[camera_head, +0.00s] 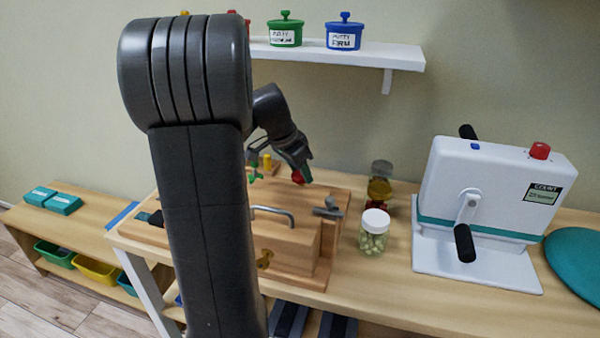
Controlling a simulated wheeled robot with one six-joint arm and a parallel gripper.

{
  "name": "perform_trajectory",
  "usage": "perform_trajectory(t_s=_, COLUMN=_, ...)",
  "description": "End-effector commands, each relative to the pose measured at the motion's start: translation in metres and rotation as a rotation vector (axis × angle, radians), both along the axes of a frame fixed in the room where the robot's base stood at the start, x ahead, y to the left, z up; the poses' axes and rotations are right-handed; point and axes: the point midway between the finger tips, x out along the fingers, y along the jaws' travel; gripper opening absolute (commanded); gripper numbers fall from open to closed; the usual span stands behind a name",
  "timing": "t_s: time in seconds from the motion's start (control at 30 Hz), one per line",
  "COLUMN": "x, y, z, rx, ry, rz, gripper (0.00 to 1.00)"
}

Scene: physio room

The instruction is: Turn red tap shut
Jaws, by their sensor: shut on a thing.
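The red tap (298,177) shows as a small red part on the wooden board (328,190) on the table. My gripper (302,168) is at the red tap, reaching down from the upper left, and is shut on it. The fingers cover part of the tap, so its handle angle cannot be told. A green tap (254,174) and a yellow knob (267,162) stand just left of it. My arm hides the left part of the board.
A metal bar handle (275,212) and a grey lever (328,209) are on the board's near side. A jar with a white lid (374,230) and a white machine (490,185) stand to the right. A shelf (400,55) with tubs hangs behind.

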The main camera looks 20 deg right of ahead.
Motion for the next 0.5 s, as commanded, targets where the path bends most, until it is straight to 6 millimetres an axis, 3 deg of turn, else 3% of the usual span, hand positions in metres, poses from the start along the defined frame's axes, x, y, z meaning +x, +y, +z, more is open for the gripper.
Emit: perform_trajectory(t_s=0.5, x=0.0020, y=0.0001, z=0.0010, rx=0.001, ry=0.000, rz=-0.490, gripper=0.19)
